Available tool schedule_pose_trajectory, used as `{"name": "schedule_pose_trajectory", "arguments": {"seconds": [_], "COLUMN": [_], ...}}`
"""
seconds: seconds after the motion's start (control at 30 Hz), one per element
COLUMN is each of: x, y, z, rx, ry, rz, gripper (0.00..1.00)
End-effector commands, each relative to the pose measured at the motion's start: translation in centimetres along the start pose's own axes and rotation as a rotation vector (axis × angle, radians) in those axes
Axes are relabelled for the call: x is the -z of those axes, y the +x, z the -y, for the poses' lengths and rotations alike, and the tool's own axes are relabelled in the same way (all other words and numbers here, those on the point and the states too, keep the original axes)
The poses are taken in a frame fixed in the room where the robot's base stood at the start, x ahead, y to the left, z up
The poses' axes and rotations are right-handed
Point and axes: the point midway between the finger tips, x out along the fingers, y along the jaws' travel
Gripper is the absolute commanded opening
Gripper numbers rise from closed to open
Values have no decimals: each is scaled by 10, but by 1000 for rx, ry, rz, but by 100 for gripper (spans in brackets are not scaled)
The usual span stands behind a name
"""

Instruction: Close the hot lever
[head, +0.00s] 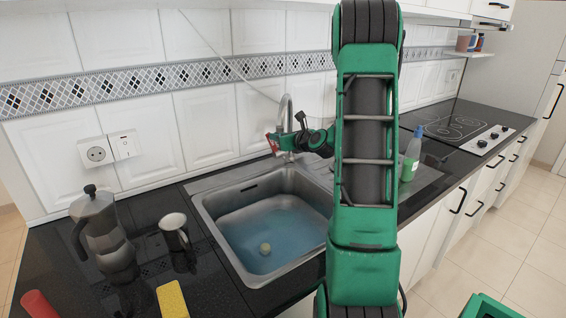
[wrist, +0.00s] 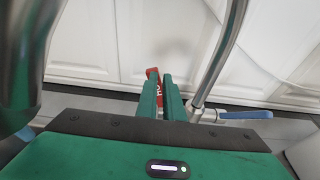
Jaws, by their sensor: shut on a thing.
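The red hot lever (head: 271,144) is at the left side of the steel faucet (head: 286,112), behind the sink. In the wrist view the red lever (wrist: 152,74), with white lettering, shows at my fingertips, partly hidden by them. My gripper (head: 280,141) is shut on the red lever; in the wrist view its two green fingers (wrist: 161,84) are close together around it. The blue lever (wrist: 245,115) sticks out to the right of the faucet base. The faucet pipe (wrist: 219,55) rises just right of my fingers.
The sink (head: 215,226) holds bluish water and a small yellowish round thing (head: 265,249). A green bottle (head: 411,157) stands right, near the stove (head: 463,126).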

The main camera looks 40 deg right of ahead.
Motion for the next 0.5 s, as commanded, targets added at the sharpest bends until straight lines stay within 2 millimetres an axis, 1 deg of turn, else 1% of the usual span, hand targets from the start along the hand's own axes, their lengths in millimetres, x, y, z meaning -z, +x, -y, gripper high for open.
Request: {"name": "schedule_pose_trajectory", "arguments": {"seconds": [0.03,0.5], "x": [-15,-14], "y": [5,17], "z": [-4,-14], "rx": [-6,-19], "ry": [-8,-10], "rz": [31,26], "gripper": [0,0]}}
